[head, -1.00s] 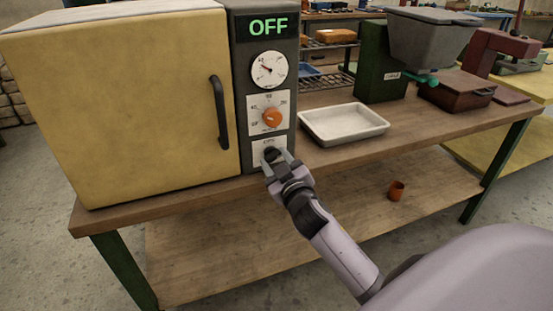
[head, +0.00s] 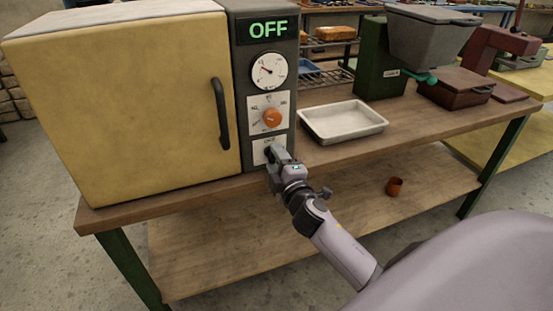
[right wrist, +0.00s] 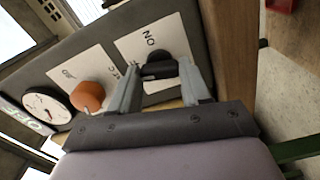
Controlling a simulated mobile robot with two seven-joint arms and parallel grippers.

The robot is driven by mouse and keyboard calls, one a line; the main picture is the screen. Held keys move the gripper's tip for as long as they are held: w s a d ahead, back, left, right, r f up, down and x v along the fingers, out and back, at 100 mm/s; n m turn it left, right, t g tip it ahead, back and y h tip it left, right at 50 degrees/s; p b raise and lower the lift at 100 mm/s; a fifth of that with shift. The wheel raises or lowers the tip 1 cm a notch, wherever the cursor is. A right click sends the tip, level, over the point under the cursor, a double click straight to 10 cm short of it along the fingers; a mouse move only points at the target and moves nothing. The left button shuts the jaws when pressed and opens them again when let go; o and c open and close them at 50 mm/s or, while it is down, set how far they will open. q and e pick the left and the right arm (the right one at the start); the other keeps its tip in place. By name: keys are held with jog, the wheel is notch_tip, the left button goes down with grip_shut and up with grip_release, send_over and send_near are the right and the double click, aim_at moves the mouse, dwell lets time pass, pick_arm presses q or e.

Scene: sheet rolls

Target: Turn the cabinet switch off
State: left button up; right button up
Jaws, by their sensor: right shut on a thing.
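The yellow cabinet (head: 130,105) stands on the workbench, with a dark control panel (head: 287,90) on its right side. The display (head: 269,28) at the panel's top reads OFF in green. At the panel's bottom is the black cabinet switch (right wrist: 160,66) on a white plate, with ON lettering visible in the right wrist view. My right gripper (head: 272,156) is at this switch; its fingers (right wrist: 160,82) lie on either side of the knob and are shut on it. In the head view the gripper hides most of the knob. My left gripper is out of view.
An orange dial (head: 271,118) and a round gauge (head: 269,71) sit above the switch. The cabinet's dark handle (head: 219,114) is to the left. A white tray (head: 343,121) lies right of the panel.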

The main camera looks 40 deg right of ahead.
jog(key=shift+n, duration=1.1)
jog(key=o, duration=1.1)
jog(key=shift+c, duration=0.2)
jog(key=v, duration=0.7)
jog(key=s+a+f+m+g+y+p, duration=0.2)
jog(key=s+a+f+m, duration=0.4)
jog(key=s, duration=0.3)
jog(key=s+a+f+m+g+y+p, duration=0.2)
jog(key=s+a+f+m+g+y, duration=0.2)
jog(key=s+f, duration=0.5)
jog(key=a+m+g, duration=0.1)
jog(key=a+m, duration=0.1)
jog(key=shift+s+a+m, duration=0.3)
jog(key=shift+s+a, duration=0.05)
jog(key=shift+s, duration=0.05)
